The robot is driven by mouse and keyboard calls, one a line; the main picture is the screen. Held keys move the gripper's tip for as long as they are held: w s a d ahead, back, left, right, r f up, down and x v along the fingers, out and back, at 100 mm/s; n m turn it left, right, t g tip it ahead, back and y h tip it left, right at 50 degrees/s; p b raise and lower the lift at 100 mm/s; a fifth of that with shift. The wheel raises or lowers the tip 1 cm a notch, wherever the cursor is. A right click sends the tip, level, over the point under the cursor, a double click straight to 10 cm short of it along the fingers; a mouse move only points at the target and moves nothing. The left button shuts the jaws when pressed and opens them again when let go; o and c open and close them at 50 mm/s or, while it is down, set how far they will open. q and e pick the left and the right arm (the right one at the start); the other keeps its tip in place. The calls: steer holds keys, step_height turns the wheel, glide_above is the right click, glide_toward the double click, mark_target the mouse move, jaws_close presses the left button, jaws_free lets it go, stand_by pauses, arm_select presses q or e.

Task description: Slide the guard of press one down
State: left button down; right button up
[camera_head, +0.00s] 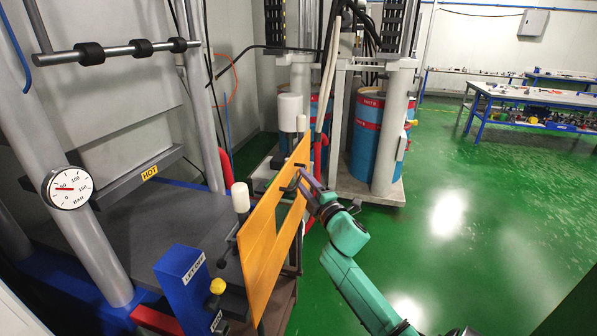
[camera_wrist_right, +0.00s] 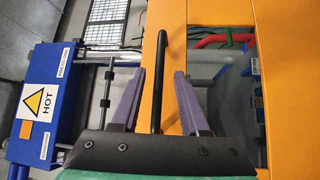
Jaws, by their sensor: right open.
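The guard (camera_head: 262,235) is an orange panel with a cut-out window, standing upright and seen at a steep angle in the head view. It also fills the upper middle and right of the right wrist view (camera_wrist_right: 210,60). A black bar handle (camera_wrist_right: 161,60) stands on it. My right gripper (camera_head: 303,183) is at the guard's upper part, by the handle. In the right wrist view its two purple fingers (camera_wrist_right: 160,76) are apart, one on each side of the handle, with gaps showing. My left gripper is not in view.
The press (camera_head: 130,150) with a HOT label and a round gauge (camera_head: 69,188) stands left. A blue box (camera_head: 187,287) with a yellow knob is near the guard's lower end. Blue drums (camera_head: 367,135) stand behind. Green floor (camera_head: 470,230) at right is clear.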

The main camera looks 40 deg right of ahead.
steer(key=shift+x, duration=0.85)
steer(key=shift+w+d+r, duration=0.1)
steer(key=shift+w+d, duration=0.15)
steer(key=shift+w, duration=0.05)
jaws_close()
stand_by(0.5)
